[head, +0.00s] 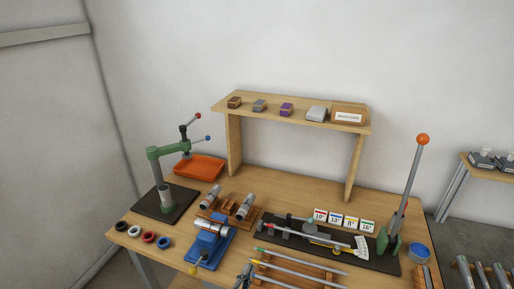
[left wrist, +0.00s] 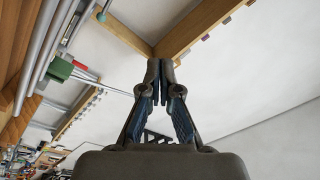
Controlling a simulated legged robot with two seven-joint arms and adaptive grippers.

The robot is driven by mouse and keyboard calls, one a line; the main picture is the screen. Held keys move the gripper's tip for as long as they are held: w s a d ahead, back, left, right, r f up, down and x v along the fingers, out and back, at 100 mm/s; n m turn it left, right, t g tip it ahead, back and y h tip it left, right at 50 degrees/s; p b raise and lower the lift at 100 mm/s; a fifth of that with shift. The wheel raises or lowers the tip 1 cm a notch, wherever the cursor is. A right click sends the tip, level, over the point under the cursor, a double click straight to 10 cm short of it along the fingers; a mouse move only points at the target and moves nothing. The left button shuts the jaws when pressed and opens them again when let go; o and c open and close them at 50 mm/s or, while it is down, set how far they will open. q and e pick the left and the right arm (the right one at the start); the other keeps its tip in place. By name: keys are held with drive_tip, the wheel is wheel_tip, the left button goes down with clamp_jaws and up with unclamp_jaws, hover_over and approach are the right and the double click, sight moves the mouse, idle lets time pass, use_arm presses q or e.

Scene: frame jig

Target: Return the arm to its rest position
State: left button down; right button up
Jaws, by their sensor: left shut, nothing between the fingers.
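My left gripper (left wrist: 160,70) fills the middle of the left wrist view. Its two dark fingers come together at the tips, with nothing between them. Behind the tips are a wooden beam and the pale wall, apart from the fingers as far as I can tell. In the head view a small dark grey piece at the bottom edge may be this gripper; its arm is hidden below the picture. My right gripper shows in neither view.
The wooden bench (head: 285,195) bears a green press (head: 155,165), an orange tray (head: 199,167), a blue vise (head: 210,243), a long-handled lever (head: 412,180) and several rods on a rack. A raised shelf (head: 290,113) holds small blocks and boxes. Free air lies above the bench.

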use_arm(q)
drive_tip(key=s+a+f+n+g+y, duration=0.2)
drive_tip(key=a+f+n, duration=0.15)
drive_tip(key=f, duration=0.25)
drive_tip(key=s+a+f+n+g+y, duration=0.2)
drive_tip(key=s+a+f, duration=0.1)
drive_tip(key=a+f, duration=0.25)
drive_tip(key=s+a+f+n+g+y, duration=0.1)
drive_tip(key=s+a+f+n+g, duration=0.3)
drive_tip(key=s+f, duration=0.55)
drive_tip(key=s+a+f+n+g+y, duration=0.15)
drive_tip(key=s+a+f+g, duration=0.45)
drive_tip(key=s, duration=0.7)
drive_tip(key=s+f+g, duration=0.1)
drive_tip(key=s+f, duration=0.2)
drive_tip(key=f, duration=1.3)
drive_tip(key=s+f+g, duration=0.1)
drive_tip(key=s+f, duration=0.3)
drive_tip(key=f, duration=1.2)
drive_tip(key=shift+d+g, duration=0.2)
drive_tip(key=shift+g, duration=0.1)
